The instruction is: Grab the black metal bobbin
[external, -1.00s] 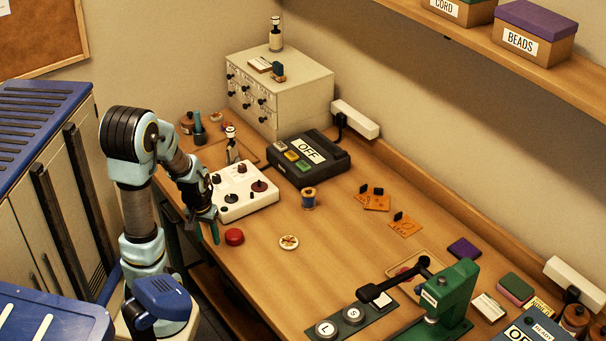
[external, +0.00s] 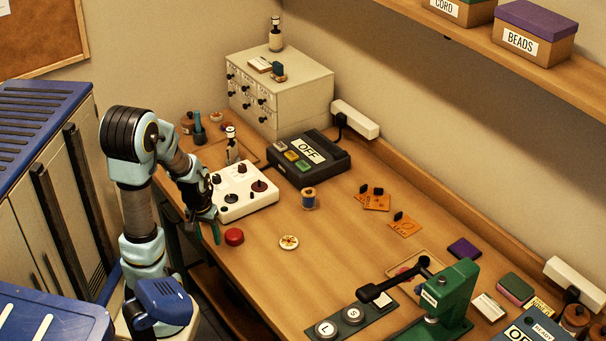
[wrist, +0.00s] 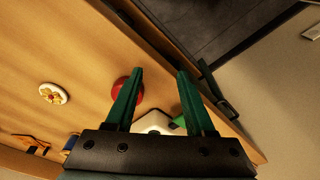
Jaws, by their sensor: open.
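I cannot pick out the black metal bobbin with certainty in either view. Small dark round pieces (external: 259,186) sit on the white box (external: 240,205), but I cannot tell if one is a bobbin. My gripper (external: 213,232) hangs at the table's left edge, beside the white box and the red button (external: 235,237). In the wrist view my gripper (wrist: 160,73) has its two green fingers wide apart with nothing between them. The red button (wrist: 126,88) shows partly behind the left finger there. The white box (wrist: 153,123) is mostly hidden by the gripper.
A white patterned disc (external: 289,242) and a blue thread spool (external: 309,199) stand on the open table. A black OFF box (external: 308,158) stands behind. A green press (external: 447,298) is at the front right. The middle of the table is largely clear.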

